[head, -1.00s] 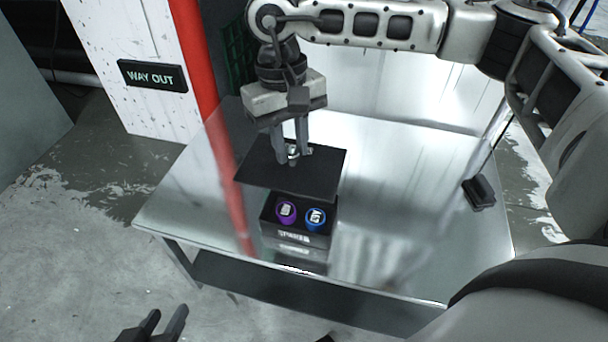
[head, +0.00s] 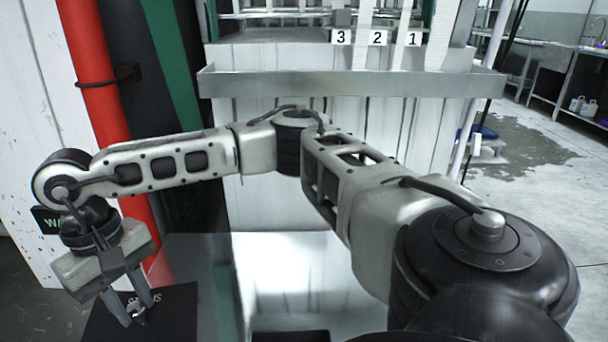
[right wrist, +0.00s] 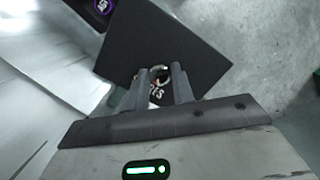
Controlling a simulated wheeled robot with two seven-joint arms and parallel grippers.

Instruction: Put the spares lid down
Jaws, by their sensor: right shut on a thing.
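The spares lid (head: 178,312) is a flat black plate with pale lettering and a small metal ring handle, at the lower left of the head view. My right gripper (head: 138,312) points down and is shut on the handle. In the right wrist view, the lid (right wrist: 130,38) hangs from the fingers (right wrist: 160,72), which partly hide the lettering. It lies across the view between the shiny tabletop and the grey floor; I cannot tell whether it touches anything. My left gripper is out of view.
The metal tabletop (head: 215,270) has clear room right of the lid. A dark edge (head: 290,336) shows at the bottom. A red post (head: 105,110) stands close behind my right forearm. A metal ledge (head: 350,84) with numbered strips above it stands behind.

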